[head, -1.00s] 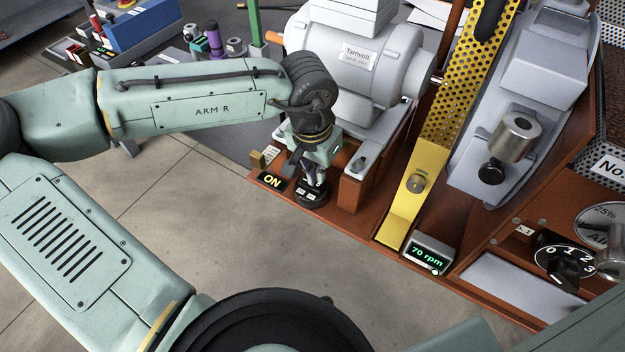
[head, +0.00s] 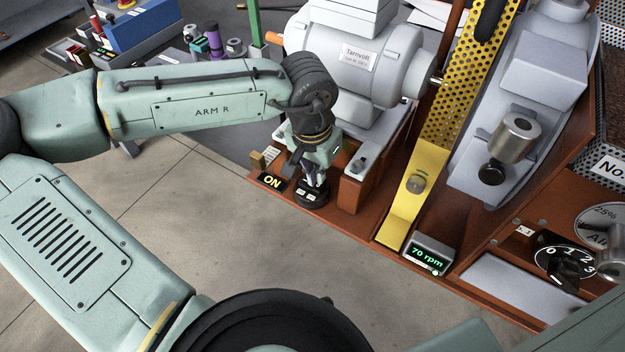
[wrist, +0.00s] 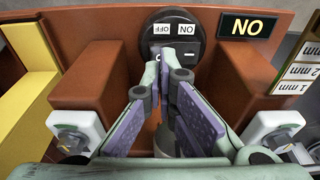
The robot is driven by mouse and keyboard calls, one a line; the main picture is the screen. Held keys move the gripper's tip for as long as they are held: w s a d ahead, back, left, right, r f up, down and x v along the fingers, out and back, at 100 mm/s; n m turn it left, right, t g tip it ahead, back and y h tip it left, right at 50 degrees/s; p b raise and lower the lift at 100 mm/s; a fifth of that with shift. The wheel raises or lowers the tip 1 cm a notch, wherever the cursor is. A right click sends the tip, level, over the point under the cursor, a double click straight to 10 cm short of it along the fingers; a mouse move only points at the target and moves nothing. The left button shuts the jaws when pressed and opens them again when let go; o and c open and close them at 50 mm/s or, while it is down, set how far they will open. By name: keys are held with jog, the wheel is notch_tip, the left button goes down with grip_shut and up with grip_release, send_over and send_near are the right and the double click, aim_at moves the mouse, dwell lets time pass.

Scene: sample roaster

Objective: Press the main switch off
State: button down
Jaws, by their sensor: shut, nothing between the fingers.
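The main switch (head: 312,193) is a round black unit at the front edge of the brown base, with two white labels. In the wrist view the switch (wrist: 178,35) appears upside down, its labels reading OFF on the left and ON on the right. A black sign beside it (head: 271,182) reads ON in yellow letters. My gripper (head: 315,178) points down over the switch, fingers shut and empty. In the wrist view the fingertips (wrist: 164,58) overlap the switch's face just below the labels. I cannot tell whether they touch it.
A brown post (head: 355,190) stands just right of the switch, with the grey motor (head: 350,60) behind. A yellow perforated guard (head: 405,215) and a 70 rpm display (head: 428,254) are further right. The floor (head: 240,240) in front is clear.

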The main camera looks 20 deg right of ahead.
aim_at(318, 186)
jog(key=shift+f+b, duration=0.8)
jog(key=shift+f, duration=0.3)
dwell(0.4)
notch_tip(318, 186, up, 7)
jog(key=p, duration=0.6)
jog(key=shift+p, duration=0.4)
jog(key=shift+s, duration=0.1)
dwell(0.3)
